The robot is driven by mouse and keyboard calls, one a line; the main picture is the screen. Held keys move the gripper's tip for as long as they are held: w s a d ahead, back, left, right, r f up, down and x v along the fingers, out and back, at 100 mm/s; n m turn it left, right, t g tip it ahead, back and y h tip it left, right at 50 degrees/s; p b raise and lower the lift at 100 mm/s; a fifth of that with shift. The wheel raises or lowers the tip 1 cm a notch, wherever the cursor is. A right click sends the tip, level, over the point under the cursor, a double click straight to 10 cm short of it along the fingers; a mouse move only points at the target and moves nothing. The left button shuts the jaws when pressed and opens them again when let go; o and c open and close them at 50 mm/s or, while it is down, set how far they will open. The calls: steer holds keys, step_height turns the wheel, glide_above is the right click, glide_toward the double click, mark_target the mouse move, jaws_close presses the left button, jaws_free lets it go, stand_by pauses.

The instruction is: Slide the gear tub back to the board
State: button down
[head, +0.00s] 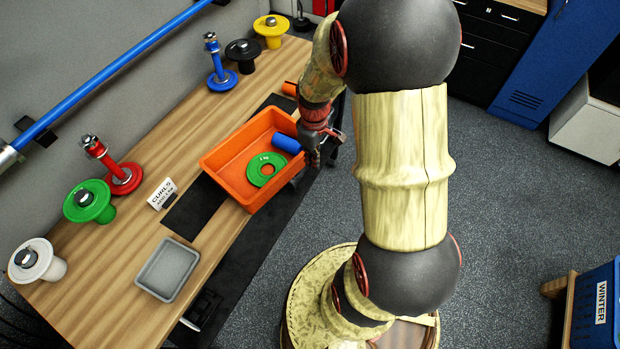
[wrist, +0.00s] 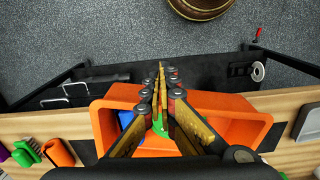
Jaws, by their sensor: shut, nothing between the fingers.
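The gear tub (head: 222,178) is an orange open bin on the wooden bench, at its front edge. A green disc (head: 266,170) and a blue cylinder (head: 286,143) lie in it. My gripper (head: 316,152) is at the tub's right end, by the front side. In the wrist view my gripper (wrist: 160,70) is shut and empty, its fingers crossing over the tub (wrist: 245,107); contact cannot be told. A black strip (head: 198,206) runs along the bench under or beside the tub. Which thing is the board is not clear.
A grey tray (head: 168,269) and a "CURLS" card (head: 162,194) stand left of the tub. Red (head: 122,178) and blue (head: 222,78) posts and several coloured weights stand along the back. A blue bar (head: 110,75) runs along the wall. Bare wood lies behind the tub.

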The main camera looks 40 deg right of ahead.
steer(key=w+a+f+n+b, duration=0.1)
steer(key=w+f, duration=0.3)
steer(key=f, duration=0.6)
steer(key=shift+a+b, duration=0.15)
steer(key=shift+b, duration=0.25)
steer(key=shift+w, duration=0.1)
